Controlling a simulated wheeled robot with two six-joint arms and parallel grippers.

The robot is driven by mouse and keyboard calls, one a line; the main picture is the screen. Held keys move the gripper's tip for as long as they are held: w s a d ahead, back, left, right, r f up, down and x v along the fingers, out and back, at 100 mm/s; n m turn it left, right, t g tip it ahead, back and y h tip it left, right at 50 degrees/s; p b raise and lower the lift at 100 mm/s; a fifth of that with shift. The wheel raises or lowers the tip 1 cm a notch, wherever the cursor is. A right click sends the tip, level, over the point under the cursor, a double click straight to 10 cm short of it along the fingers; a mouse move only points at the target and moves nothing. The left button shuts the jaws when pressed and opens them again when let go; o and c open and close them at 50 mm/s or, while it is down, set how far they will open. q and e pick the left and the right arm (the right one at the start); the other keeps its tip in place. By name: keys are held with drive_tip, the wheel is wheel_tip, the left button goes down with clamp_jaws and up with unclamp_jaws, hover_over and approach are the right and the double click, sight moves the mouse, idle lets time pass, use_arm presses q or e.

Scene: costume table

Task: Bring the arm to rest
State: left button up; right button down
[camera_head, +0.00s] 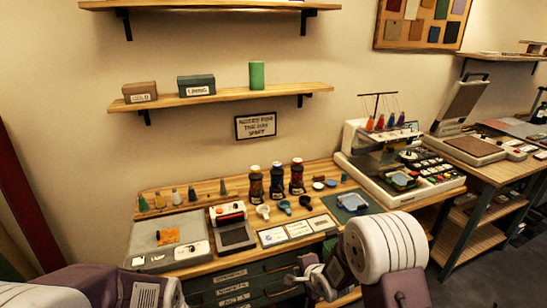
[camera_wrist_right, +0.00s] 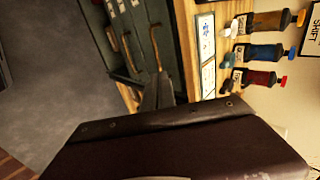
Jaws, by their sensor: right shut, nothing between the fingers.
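My right arm comes in from the lower right in the head view, with its white rounded wrist housing in front of the table's front edge. My right gripper (camera_head: 292,280) points left, in front of the drawers under the table. It is shut and empty. In the right wrist view the closed fingers (camera_wrist_right: 157,92) show beside the drawer handles; I cannot tell how near they are. My left arm shows only as a purple and white part at the bottom left of the head view. Its gripper is out of view.
An embroidery machine (camera_head: 400,165) stands at the right. A shelf (camera_head: 225,94) hangs above.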

drive_tip(key=s+d+r+n+h+p, duration=0.1)
drive_tip(key=s+d+r+p, duration=0.15)
drive_tip(key=r, duration=0.45)
drive_tip(key=s+d+r+n+h+p, duration=0.1)
drive_tip(key=s+d+r, duration=0.25)
drive_tip(key=r, duration=0.25)
drive_tip(key=s+d+f+n+g, duration=0.1)
drive_tip(key=s+f+n+g, duration=0.1)
drive_tip(key=s+n, duration=0.4)
drive_tip(key=s+f+n+g, duration=0.2)
drive_tip(key=s+n+g, duration=0.3)
drive_tip(key=s, duration=0.6)
drive_tip(key=shift+d+n, duration=0.35)
drive_tip(key=shift+n, duration=0.25)
drive_tip(key=shift+s, duration=0.1)
